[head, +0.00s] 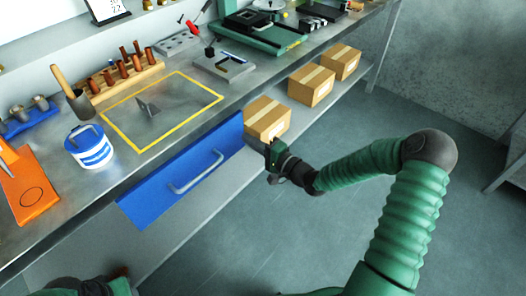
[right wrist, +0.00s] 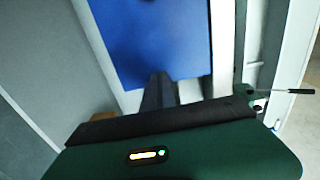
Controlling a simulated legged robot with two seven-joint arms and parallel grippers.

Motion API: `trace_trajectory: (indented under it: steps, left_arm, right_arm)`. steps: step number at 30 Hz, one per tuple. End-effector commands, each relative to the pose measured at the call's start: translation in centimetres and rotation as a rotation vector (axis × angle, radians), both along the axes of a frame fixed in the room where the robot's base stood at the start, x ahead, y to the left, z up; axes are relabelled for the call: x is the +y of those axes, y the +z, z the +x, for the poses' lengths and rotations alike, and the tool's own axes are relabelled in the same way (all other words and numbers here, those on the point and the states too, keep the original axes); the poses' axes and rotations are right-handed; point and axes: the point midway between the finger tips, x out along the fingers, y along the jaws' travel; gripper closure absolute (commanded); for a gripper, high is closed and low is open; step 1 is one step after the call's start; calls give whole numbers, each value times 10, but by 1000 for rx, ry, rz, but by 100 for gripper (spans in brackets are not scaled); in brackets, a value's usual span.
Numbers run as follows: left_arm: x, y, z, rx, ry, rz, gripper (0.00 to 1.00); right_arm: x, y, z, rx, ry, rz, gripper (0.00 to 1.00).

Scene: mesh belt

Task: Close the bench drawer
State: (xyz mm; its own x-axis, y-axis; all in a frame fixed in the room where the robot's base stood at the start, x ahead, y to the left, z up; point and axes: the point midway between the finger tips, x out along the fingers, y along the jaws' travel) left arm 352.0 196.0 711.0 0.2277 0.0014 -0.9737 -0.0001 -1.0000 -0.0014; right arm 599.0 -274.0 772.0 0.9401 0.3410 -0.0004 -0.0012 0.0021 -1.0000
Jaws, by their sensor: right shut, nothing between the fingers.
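The blue bench drawer front (head: 170,185) is under the bench's front edge, with a grey bar handle (head: 196,173) on it. It looks close to the bench edge; I cannot tell whether a gap remains behind it. My right gripper (head: 270,147) is shut and empty near the drawer's right end, in front of the nearest cardboard box. In the right wrist view the shut dark fingers (right wrist: 158,88) overlap the lower part of a blue panel (right wrist: 150,40), which looks like the drawer front. Contact cannot be told. Only green and dark parts of my left arm show at the bottom left; its gripper is not visible.
Cardboard boxes (head: 267,118) stand on the lower shelf right of the drawer. The benchtop (head: 120,175) carries a blue-and-white tub (head: 90,148), an orange board (head: 30,190), a wooden rack (head: 125,75) and several tools. The floor (head: 250,230) before the bench is clear.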

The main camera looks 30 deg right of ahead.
Motion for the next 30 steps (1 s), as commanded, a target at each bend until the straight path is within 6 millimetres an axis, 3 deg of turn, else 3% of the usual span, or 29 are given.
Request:
trace_trajectory:
  steps: [4,14,22,30]
  left_arm:
    - [0,-4,0,0,0,0,64]
    - [0,-3,0,0,0,0,64]
    - [0,3,0,0,0,0,64]
    - [0,2,0,0,0,0,64]
  right_arm:
    - [3,0,10,-1,-1,0,100]
    - [4,0,11,0,0,0,100]
    - [18,1,47,0,3,-1,100]
    - [20,2,54,-4,1,-1,100]
